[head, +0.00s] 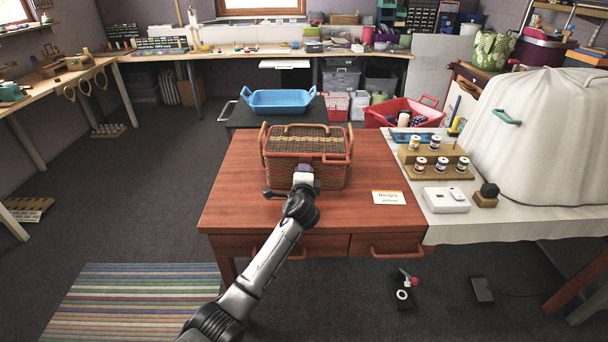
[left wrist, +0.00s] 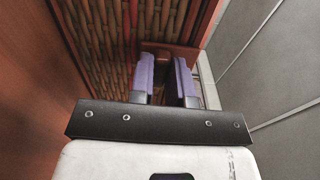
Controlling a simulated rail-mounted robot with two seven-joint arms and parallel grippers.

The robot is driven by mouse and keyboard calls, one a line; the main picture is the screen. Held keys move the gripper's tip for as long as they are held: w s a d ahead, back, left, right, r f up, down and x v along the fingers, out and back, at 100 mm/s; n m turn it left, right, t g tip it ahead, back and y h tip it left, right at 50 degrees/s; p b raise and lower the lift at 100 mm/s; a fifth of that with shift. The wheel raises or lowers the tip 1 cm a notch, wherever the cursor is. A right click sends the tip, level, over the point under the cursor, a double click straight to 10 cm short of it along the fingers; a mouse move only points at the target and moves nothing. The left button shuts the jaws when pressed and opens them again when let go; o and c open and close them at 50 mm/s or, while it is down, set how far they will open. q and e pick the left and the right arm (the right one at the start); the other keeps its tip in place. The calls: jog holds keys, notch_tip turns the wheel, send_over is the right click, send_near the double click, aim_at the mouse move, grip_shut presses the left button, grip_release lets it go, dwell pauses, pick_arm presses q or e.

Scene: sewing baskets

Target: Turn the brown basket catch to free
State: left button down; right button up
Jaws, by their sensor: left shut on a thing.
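The brown basket (head: 331,177) is a woven wicker box with a reddish-brown rim and side handles. It stands upright on the wooden table with its lid down. My left gripper (head: 303,169) is at the middle of the basket's front, just below the lid rim. In the left wrist view its two purple fingers (left wrist: 166,66) are shut on a small dark part at the basket front, where the catch sits. The fingers hide most of the catch, so I cannot tell how it is turned. My right gripper is not in view.
The wooden table (head: 236,196) is bare left of the basket. A white card (head: 389,197) lies to its right. A blue basket (head: 279,102) stands behind. A white-covered table at right holds a spool rack (head: 436,170) and a large covered object (head: 545,135).

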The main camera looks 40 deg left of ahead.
pick_arm(q)
jog(key=shift+n, duration=0.3)
dwell(0.4)
jog(key=c, duration=1.1)
grip_release()
jog(key=shift+s, duration=0.1)
jog(key=shift+s+d, duration=0.2)
jog(key=p+v, duration=0.3)
jog(key=v, duration=0.8)
jog(key=shift+s+d, duration=0.1)
jog(key=shift+v, duration=0.9)
